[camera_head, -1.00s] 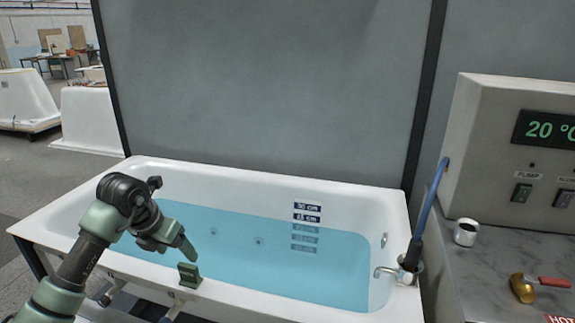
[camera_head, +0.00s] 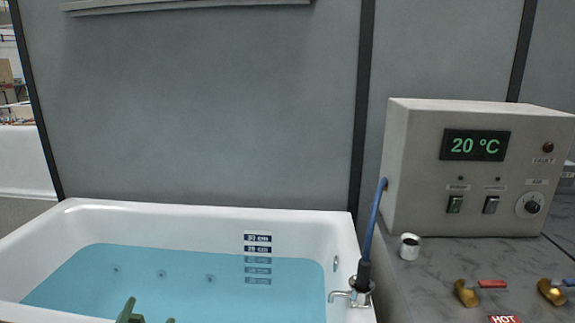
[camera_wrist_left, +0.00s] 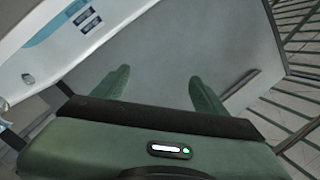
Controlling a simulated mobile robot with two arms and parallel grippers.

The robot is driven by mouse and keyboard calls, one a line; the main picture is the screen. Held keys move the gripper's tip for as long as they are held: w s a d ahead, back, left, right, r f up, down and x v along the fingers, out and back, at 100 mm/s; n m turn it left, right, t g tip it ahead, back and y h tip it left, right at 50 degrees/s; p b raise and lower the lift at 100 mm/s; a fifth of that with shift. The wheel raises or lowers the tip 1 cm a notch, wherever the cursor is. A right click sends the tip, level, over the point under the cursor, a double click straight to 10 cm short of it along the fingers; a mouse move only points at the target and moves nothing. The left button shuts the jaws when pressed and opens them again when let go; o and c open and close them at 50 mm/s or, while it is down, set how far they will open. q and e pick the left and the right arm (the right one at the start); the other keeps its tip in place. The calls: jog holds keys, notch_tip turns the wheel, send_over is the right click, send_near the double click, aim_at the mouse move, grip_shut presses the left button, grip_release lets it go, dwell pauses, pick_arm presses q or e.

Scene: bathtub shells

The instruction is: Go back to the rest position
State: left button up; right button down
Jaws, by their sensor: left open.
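My left gripper (camera_head: 148,317) shows only as green fingertips at the bottom edge of the head view, in front of the bathtub (camera_head: 215,213). In the left wrist view the gripper (camera_wrist_left: 158,90) is open, with two green fingers spread apart and nothing between them. A grey panel (camera_wrist_left: 180,40) lies beyond the fingers, and part of the white tub (camera_wrist_left: 60,45) shows at the upper left. The rest of my left arm is out of the head view. My right gripper is in neither view.
The tub holds blue water (camera_head: 190,290), with a tap (camera_head: 352,296) at its right end.

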pick_arm(q)
jog(key=s+f+n+g, duration=0.4)
jog(key=s+f+g, duration=0.4)
jog(key=s+f, duration=0.45)
jog(key=s+d+f+n+g+h, duration=0.1)
jog(key=s+d+f+g+h, duration=0.15)
jog(key=s+f, duration=0.3)
jog(key=s+d+f+g+h, duration=0.1)
jog(key=s+d+f+g, duration=0.3)
jog(key=s, duration=0.3)
notch_tip(320, 180, down, 22)
jog(key=r, duration=0.1)
jog(key=s+a+f+g+p, duration=0.1)
jog(key=s+a+f+g, duration=0.1)
jog(key=s+f, duration=1.5)
jog(key=shift+a+f, duration=0.25)
jog(key=shift+f, duration=0.4)
jog(key=shift+y, duration=0.25)
